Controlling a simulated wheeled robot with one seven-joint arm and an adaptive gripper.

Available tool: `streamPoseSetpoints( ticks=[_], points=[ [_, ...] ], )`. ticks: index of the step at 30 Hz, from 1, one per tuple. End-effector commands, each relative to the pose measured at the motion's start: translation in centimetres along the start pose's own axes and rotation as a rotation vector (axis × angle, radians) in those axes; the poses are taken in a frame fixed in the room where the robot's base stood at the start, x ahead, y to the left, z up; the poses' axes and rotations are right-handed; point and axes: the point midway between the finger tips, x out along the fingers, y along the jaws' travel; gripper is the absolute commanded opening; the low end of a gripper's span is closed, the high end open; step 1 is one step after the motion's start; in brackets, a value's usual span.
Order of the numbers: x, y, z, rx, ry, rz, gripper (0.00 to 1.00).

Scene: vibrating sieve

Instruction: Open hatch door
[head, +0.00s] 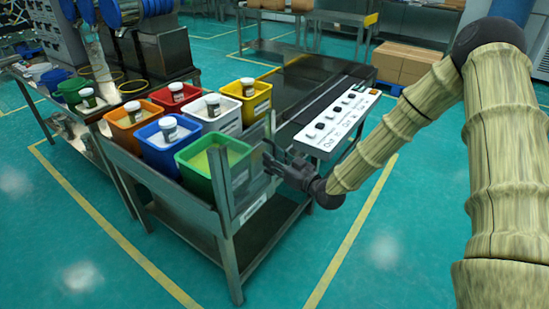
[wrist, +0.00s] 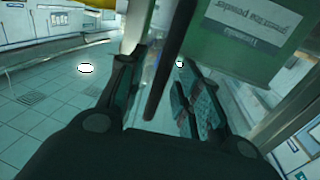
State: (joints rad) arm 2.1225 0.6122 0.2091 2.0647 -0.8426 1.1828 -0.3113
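What looks like the hatch door (head: 254,180) is the clear, grey-framed panel at the near right end of the bin cart, upright beside the green bin (head: 212,172). My gripper (head: 271,158) is at the panel's right side. In the wrist view, my gripper (wrist: 157,78) has its two dark fingers spread apart. A dark slanted bar (wrist: 170,60), seemingly the door's handle, runs between them. I cannot tell whether either finger touches it. The green bin with its white label (wrist: 253,20) shows just past the bar. The hinge is not clear.
The cart (head: 190,200) carries several coloured bins with white-lidded jars. A table with a white labelled panel (head: 335,120) stands right behind my gripper. Cardboard boxes (head: 405,62) are farther back. Green floor is open in front and to the right of the cart.

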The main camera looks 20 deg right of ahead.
Motion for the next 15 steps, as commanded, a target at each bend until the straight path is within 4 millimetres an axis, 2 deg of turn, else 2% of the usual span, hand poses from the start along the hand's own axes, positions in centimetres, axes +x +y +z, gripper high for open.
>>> streamPoseSetpoints(
  ticks=[11,15],
  points=[
    [0.41,0.05,-0.03,0.000,0.000,0.001,0.34],
    [0.39,0.06,-0.02,0.000,0.000,0.001,0.08]
  ],
)
